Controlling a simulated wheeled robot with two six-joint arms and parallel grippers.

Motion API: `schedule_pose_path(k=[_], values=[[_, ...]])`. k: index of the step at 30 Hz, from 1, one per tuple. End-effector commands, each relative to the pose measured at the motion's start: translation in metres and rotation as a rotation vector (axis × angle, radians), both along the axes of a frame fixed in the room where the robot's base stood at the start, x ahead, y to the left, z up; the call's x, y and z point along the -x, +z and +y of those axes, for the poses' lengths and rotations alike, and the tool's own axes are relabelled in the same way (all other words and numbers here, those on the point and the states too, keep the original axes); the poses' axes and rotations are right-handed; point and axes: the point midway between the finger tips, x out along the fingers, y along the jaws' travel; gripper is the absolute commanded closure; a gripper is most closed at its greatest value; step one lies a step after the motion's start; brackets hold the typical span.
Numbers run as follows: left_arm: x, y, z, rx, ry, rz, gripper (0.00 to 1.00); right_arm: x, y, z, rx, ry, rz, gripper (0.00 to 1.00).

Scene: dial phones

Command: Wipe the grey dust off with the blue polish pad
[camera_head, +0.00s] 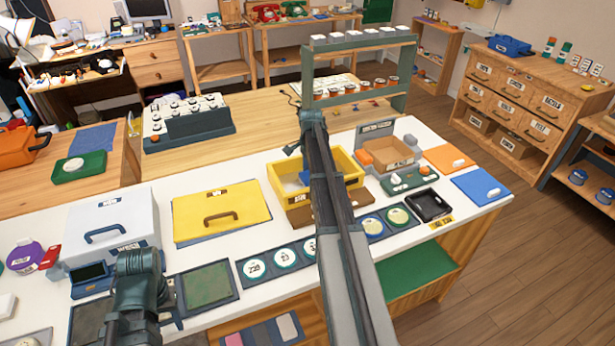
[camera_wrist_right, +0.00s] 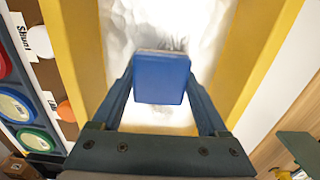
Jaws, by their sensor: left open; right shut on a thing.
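The blue polish pad (camera_wrist_right: 161,80) is between the fingers of my right gripper (camera_wrist_right: 162,95) in the right wrist view. The gripper is shut on it. Past the pad lies a bright white surface between yellow walls, with grey smudges (camera_wrist_right: 140,25) that look like dust. I cannot tell whether the pad touches the surface. My left gripper (camera_head: 168,300) is low at the left front, open, away from the tray.
A yellow panel with a handle (camera_head: 218,213) and a white case (camera_head: 110,225) lie left of the tray. A row of round dials (camera_head: 282,257) runs along the front. A cardboard box (camera_head: 388,153) and black tray (camera_head: 428,206) stand right. A green-framed rack (camera_head: 358,45) rises behind.

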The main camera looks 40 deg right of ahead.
Motion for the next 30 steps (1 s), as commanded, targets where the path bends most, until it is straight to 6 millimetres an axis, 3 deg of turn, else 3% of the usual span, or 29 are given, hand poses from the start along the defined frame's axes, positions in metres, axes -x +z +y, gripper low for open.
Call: schedule_pose_path(k=[13,23,30], values=[[0.000,0.002,0.000,0.000,0.000,0.000,0.50,0.006,0.002,-0.030,0.002,-0.002,0.000,0.68],[0.000,0.002,0.000,0.000,0.000,0.000,0.50,0.007,0.002,-0.035,0.001,0.000,0.000,0.68],[0.000,0.000,0.000,0.000,0.000,0.000,0.50,0.010,0.000,-0.052,0.001,-0.003,0.000,0.68]])
